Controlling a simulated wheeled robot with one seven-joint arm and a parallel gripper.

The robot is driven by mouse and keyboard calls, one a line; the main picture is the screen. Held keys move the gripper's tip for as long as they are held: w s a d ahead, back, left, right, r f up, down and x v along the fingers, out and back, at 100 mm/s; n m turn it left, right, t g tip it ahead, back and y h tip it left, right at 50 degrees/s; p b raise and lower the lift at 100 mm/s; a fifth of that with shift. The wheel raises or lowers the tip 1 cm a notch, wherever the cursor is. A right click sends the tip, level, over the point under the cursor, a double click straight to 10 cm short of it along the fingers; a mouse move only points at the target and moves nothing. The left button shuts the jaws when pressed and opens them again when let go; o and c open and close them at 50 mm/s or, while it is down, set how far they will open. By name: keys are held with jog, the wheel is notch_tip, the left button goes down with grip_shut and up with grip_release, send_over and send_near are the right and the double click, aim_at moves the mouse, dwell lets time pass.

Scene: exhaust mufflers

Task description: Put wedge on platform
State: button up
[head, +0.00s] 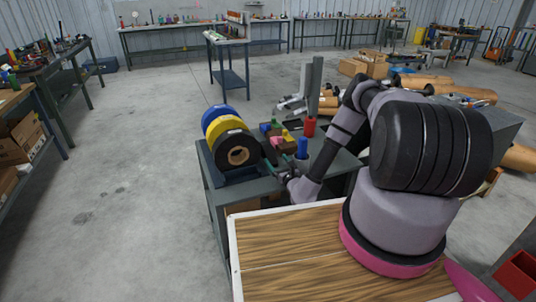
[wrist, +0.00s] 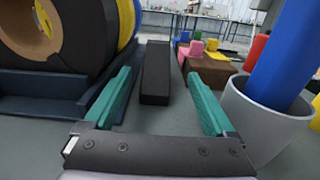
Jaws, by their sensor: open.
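My gripper (wrist: 158,78) is open, its two green fingers apart with nothing held between them. In the head view my gripper (head: 285,164) is low over the grey-green table (head: 217,198). A long dark block (wrist: 155,88) lies on the table ahead, in line with the gap between the fingers; I cannot tell if it is the wedge. A brown block (wrist: 207,70) with small coloured pieces on and around it is beyond the right finger. I cannot tell which thing is the platform.
Black, yellow and blue spools (head: 237,150) stand in a dark holder close to the left finger. A white cup (wrist: 262,118) holding a blue cylinder (wrist: 285,58) is close on the right. A red cylinder (head: 309,127) stands farther back.

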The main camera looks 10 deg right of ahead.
aim_at(269, 151)
jog(key=w, duration=0.3)
jog(key=shift+w+a, duration=0.15)
jog(key=shift+a, duration=0.15)
jog(key=shift+w+a, duration=0.25)
jog(key=shift+w, duration=0.6)
jog(key=shift+w+a, duration=0.25)
jog(key=shift+w, duration=0.65)
jog(key=shift+w+a, duration=0.25)
jog(key=shift+w, duration=0.6)
grip_shut()
jog(key=shift+r, duration=0.2)
notch_tip(269, 151, up, 9)
jog(key=shift+f, duration=0.15)
jog(key=s+d+r+m+h, duration=0.1)
jog(key=s+d+r, duration=0.3)
jog(key=r, duration=0.5)
jog(key=s+d+r+m+h, duration=0.1)
jog(key=s+d+r+h, duration=0.1)
jog(key=s+d+r, duration=0.3)
jog(key=s+r, duration=0.3)
jog(key=shift+s+d+r, duration=0.2)
jog(key=shift+s+r, duration=0.05)
jog(key=shift+r, duration=0.1)
